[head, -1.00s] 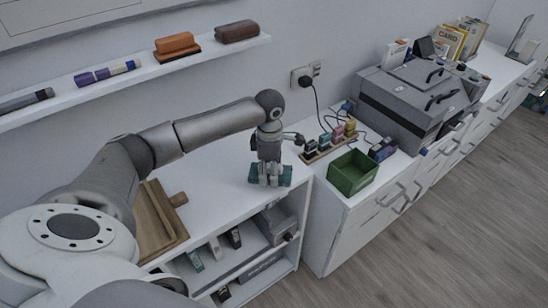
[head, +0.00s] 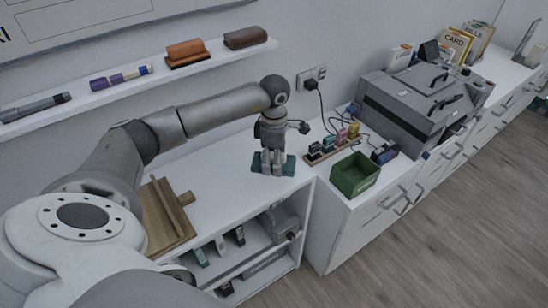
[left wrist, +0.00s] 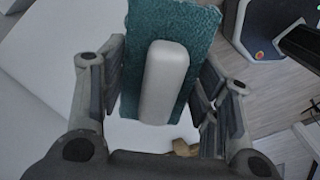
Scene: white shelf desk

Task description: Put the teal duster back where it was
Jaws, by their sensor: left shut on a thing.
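The teal duster (head: 289,165) is in my left gripper (head: 272,168), above the right end of the white desk top (head: 225,180). The gripper points down over it, hiding the duster's middle. I cannot tell whether the duster touches the desk top. In the left wrist view, the duster (left wrist: 192,26) shows its teal rough face and pale grey handle (left wrist: 165,82) between the two fingers of my left gripper (left wrist: 164,95). My right gripper is not in view.
A wall shelf (head: 135,82) holds an orange-brown duster (head: 186,50), a dark brown duster (head: 246,37) and markers. A wooden piece (head: 165,215) lies on the desk's left. A green box (head: 354,175) and small colored items (head: 334,143) stand to the right.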

